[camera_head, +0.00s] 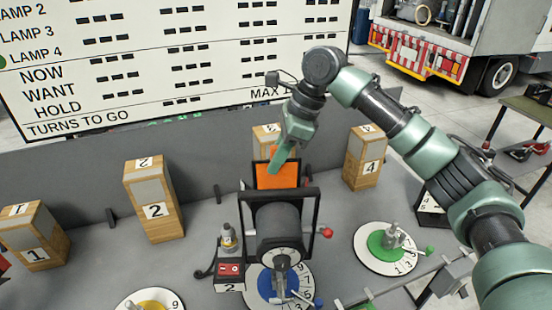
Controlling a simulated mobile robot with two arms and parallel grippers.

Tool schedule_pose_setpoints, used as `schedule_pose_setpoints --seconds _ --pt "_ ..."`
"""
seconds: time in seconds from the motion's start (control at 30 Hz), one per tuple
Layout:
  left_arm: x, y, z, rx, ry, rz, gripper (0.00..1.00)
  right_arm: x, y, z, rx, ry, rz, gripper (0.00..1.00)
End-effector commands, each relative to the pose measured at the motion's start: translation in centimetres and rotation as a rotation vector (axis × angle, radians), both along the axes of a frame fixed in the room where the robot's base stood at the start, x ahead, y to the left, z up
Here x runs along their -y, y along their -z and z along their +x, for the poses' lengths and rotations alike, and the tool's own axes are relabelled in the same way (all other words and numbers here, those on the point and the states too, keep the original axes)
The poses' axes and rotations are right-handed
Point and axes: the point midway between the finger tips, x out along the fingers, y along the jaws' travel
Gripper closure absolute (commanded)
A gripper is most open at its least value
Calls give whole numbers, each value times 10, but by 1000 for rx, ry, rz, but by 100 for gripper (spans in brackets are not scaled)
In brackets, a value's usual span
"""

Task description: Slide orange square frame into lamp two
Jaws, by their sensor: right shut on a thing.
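The orange square frame (272,181) is upright at the far end of a dark grey lamp (279,222) in a black yoke, in the middle of the table. A black border shows around the orange; I cannot tell how far the frame is inside the lamp's holder. A small black box marked 2 (230,287) stands at the lamp's front left. My right gripper (279,160) comes down from above and is shut on the orange frame's top edge, its fingers partly covering it. My left gripper is not in view.
Wooden boxes marked 1 (38,254), 2 (156,211) and 4 (370,168) stand on the grey table; another is behind the lamp. Dials in yellow, blue (272,290) and green (374,243) lie in front. A grey wall and scoreboard (170,60) stand behind.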

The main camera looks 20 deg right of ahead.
Motion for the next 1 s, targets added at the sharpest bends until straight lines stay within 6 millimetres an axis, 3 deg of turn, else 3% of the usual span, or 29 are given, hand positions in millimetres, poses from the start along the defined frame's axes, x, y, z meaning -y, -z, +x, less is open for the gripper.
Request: schedule_pose_setpoints --seconds 1.0 --pt "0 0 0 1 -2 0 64 0 9 0 -1 0 0 100"
